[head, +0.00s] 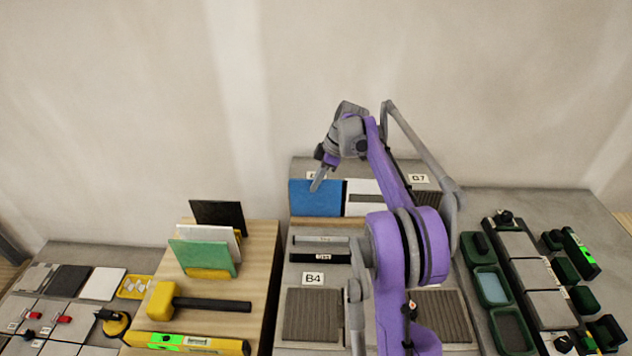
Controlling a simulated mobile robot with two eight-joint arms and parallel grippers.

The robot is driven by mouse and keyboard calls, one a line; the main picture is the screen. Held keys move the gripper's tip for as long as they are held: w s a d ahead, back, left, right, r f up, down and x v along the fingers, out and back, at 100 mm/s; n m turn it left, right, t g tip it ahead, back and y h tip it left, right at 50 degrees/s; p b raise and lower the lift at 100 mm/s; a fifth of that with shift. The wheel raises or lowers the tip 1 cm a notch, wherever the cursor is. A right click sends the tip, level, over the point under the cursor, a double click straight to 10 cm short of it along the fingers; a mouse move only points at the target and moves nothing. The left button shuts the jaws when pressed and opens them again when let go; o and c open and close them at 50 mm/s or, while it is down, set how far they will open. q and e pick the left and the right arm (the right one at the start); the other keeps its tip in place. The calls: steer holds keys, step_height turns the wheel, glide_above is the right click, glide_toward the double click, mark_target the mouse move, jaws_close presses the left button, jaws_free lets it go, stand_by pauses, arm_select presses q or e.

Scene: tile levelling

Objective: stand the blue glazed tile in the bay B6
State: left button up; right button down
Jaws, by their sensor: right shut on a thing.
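The blue glazed tile (310,199) stands upright, face forward, at the left of the back row of the grey rack (345,222). My right gripper (319,182) is at the tile's top edge and is shut on it. The label above the tile is partly covered by the gripper, so its number is hard to read. The label B7 (419,178) shows to its right, and B4 (313,279) marks a bay nearer. I cannot tell whether the tile's lower edge is fully seated. My left gripper is not in view.
My right arm hides the rack's middle. A white tile (363,197) is beside the blue one. Left, black, white and green tiles (202,257) stand on a wooden board with a yellow mallet (160,301) and level (200,344). Right, green trays (491,286) sit on a grey bench.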

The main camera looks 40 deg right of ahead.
stand_by(0.4)
steer(key=c, duration=0.9)
jaws_free()
steer(key=shift+r+p, duration=1.55)
steer(key=shift+r, duration=1.5)
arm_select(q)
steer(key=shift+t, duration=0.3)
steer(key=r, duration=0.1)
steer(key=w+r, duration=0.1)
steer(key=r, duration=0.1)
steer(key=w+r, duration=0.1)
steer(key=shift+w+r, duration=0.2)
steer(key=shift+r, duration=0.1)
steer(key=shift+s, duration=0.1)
